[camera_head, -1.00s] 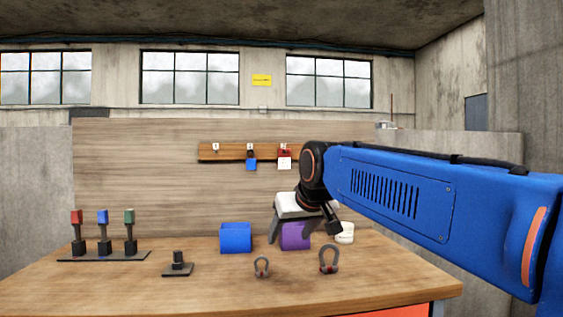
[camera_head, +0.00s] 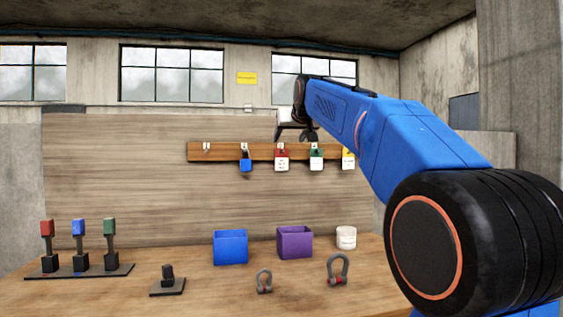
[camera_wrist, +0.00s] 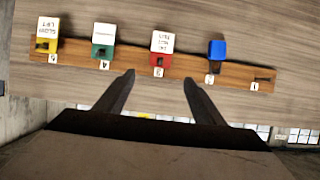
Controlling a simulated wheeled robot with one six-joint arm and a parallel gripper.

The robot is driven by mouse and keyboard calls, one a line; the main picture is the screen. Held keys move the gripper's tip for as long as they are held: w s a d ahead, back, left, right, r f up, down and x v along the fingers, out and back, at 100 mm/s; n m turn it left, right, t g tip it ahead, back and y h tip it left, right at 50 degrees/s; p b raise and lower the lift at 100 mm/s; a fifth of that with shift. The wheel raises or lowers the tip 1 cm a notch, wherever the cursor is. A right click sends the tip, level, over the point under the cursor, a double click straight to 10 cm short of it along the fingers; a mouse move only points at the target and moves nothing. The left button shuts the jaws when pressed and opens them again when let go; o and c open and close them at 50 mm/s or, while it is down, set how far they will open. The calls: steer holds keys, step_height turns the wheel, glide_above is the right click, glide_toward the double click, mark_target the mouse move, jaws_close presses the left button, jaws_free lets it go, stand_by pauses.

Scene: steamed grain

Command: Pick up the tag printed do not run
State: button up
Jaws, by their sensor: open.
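A red-topped tag with a white printed face (camera_head: 282,161) hangs at place 3 on the wooden rail (camera_head: 226,152). In the wrist view this tag (camera_wrist: 162,42) appears upside down, and its small print seems to read "do not run". My gripper (camera_wrist: 159,77) is open and empty. Its two fingertips point toward the rail, one on each side of the red tag in the picture, apart from it. In the head view my gripper (camera_head: 296,134) is in front of the rail's upper edge, above the red tag.
A blue padlock-like piece (camera_head: 246,163), a green tag (camera_head: 316,161) and a yellow tag (camera_head: 348,160) hang alongside. Place 1 is empty. Blue (camera_head: 231,248) and purple (camera_head: 295,243) bins, a white tub (camera_head: 346,238) and shackles (camera_head: 338,270) stand on the bench below.

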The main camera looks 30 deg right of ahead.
mark_target(283, 151)
steer(key=shift+f+x, duration=0.2)
steer(key=shift+x, duration=2.85)
steer(key=shift+f+x, duration=0.2)
steer(key=shift+x, duration=2.85)
steer(key=shift+s+a, duration=0.1)
steer(key=shift+s, duration=0.05)
steer(key=c, duration=1.1)
